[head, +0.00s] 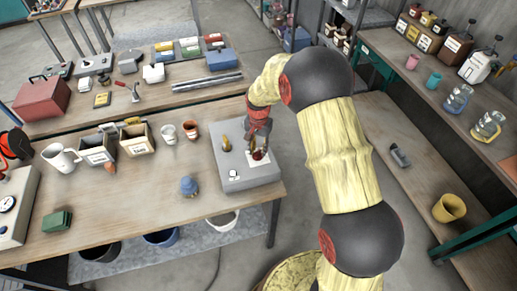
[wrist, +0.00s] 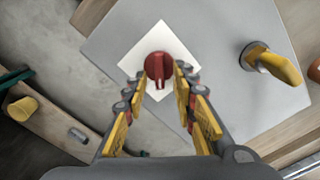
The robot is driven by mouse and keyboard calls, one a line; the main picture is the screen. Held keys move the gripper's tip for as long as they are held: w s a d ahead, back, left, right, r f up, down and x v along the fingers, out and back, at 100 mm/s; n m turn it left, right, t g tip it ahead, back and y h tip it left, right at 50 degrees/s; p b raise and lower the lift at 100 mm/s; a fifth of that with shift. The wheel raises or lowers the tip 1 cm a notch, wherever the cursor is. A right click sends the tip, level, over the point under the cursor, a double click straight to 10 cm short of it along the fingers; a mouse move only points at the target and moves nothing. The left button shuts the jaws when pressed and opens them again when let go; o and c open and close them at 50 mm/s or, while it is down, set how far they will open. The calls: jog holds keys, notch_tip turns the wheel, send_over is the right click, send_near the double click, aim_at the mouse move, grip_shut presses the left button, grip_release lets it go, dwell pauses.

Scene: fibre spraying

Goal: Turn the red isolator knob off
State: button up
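The red isolator knob (wrist: 159,67) sits on a white square plate (wrist: 142,45) on top of a grey box (wrist: 215,35). In the head view the grey box (head: 245,182) stands at the right end of the workbench, and the knob (head: 258,155) is partly hidden under my gripper. My gripper (wrist: 160,88) is open, with its yellow-padded fingers on either side of the knob's near part in the wrist view. I cannot tell whether the fingers touch it. The knob's raised grip points toward my gripper. My gripper also shows in the head view (head: 257,145), above the box.
A yellow-handled lever (wrist: 272,62) stands on the same box, right of the knob in the wrist view. A small white switch (head: 234,175) is near the box's front. A blue knobbed object (head: 189,187) and small cups (head: 190,130) stand left of the box.

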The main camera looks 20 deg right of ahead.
jog(key=shift+c, duration=0.4)
grip_shut()
